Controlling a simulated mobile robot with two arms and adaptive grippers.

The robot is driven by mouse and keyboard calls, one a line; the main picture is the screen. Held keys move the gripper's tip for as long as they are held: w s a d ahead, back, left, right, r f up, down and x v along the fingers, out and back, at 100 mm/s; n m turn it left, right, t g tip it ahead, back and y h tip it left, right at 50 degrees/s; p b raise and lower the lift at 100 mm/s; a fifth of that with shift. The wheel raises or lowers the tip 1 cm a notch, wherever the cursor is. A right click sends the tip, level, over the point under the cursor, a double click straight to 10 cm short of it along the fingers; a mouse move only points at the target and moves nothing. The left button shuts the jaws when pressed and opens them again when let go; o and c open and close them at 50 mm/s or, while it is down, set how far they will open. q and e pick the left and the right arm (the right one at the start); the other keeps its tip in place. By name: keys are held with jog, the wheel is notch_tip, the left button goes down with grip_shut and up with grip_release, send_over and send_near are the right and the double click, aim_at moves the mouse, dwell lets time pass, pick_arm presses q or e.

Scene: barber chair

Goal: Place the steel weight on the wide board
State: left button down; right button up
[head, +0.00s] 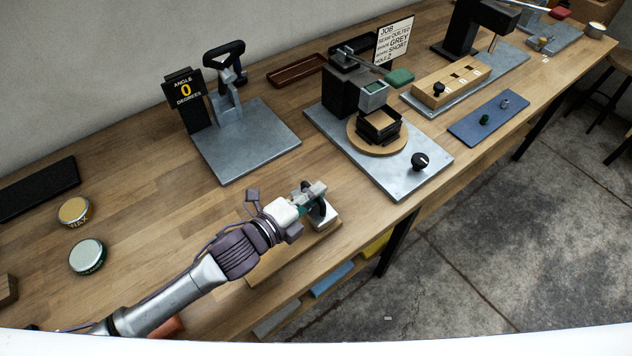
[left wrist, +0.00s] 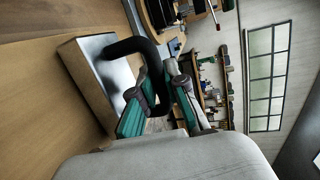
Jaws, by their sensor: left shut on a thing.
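The steel weight (head: 331,217) is a silver block with a black loop handle, mostly hidden behind my left gripper in the head view. In the left wrist view the steel weight (left wrist: 98,84) shows larger, on the left. My left gripper (head: 316,200) is shut on its handle; the left wrist view shows the handle between the green-padded fingers (left wrist: 158,103). A wide wooden board (head: 297,259) lies at the front edge of the bench, under my left arm and the weight. I cannot tell whether the weight touches the board. My right gripper is not in view.
A steel plate with a round turntable (head: 356,138) and black knob stands just beyond the weight. Behind is a press on a grey base (head: 245,150) with an angle sign. A wax tin (head: 74,211) and green tin (head: 87,256) are left. The bench between is clear.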

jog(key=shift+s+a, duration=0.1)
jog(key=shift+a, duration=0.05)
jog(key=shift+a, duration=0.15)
pick_arm(q)
jog(key=c, duration=1.6)
grip_release()
jog(key=shift+f, duration=0.35)
jog(key=o, duration=0.4)
jog(key=shift+s, duration=0.1)
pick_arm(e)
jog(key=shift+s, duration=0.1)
pick_arm(q)
jog(key=shift+r, duration=0.1)
jog(key=b+v, duration=0.2)
jog(key=v, duration=0.9)
jog(key=shift+s+a+r, duration=0.15)
jog(key=shift+s+a, duration=0.15)
jog(key=shift+a, duration=0.05)
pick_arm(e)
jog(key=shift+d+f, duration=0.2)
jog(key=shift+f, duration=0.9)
